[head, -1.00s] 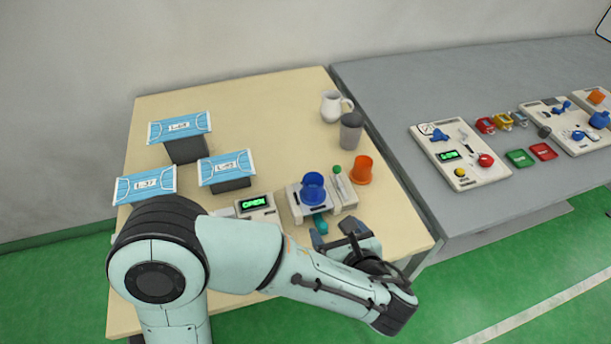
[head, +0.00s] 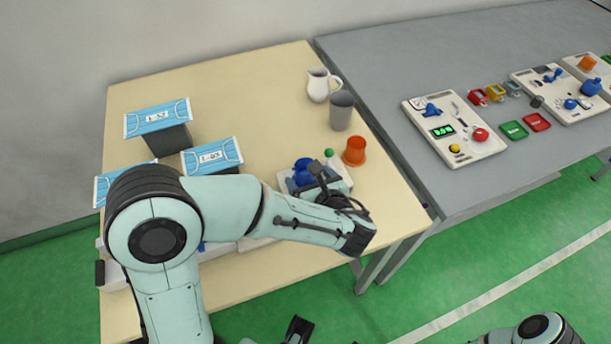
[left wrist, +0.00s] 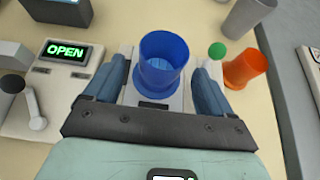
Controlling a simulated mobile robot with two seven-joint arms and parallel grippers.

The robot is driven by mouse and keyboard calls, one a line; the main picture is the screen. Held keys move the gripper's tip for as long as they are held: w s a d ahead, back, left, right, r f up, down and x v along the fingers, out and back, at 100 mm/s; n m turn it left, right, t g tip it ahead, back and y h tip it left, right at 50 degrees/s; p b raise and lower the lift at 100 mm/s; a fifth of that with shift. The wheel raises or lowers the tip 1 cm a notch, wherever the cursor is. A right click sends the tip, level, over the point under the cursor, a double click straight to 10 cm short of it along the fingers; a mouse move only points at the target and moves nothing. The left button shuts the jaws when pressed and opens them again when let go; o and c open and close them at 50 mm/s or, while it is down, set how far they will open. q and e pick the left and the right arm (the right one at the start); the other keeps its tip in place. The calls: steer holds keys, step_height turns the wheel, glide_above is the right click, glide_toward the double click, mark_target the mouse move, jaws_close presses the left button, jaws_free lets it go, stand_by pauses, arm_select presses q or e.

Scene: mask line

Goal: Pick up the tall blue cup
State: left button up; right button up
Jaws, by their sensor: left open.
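The tall blue cup (left wrist: 163,65) stands upright, its open rim facing up, on a white device in the left wrist view. In the head view the blue cup (head: 303,171) is partly hidden behind my left gripper (head: 312,180). My left gripper (left wrist: 158,78) is open, with one blue-grey finger on each side of the cup. A small gap shows between each finger and the cup. A dark part at the bottom edge of the head view looks like my right gripper (head: 297,329); its jaws cannot be made out.
An orange cup (head: 354,151) and a green knob (left wrist: 217,50) are just right of the blue cup. A grey cup (head: 341,110) and a white pitcher (head: 319,86) stand farther back. An "OPEN" display (left wrist: 66,50) is at left. Mask-topped stands (head: 158,118) occupy the table's left.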

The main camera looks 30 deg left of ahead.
mark_target(302, 167)
arm_select(q)
steer(key=x, duration=0.5)
steer(key=shift+w+a+r, duration=0.15)
steer(key=shift+c, duration=0.3)
steer(key=c, duration=1)
steer(key=shift+r, duration=0.15)
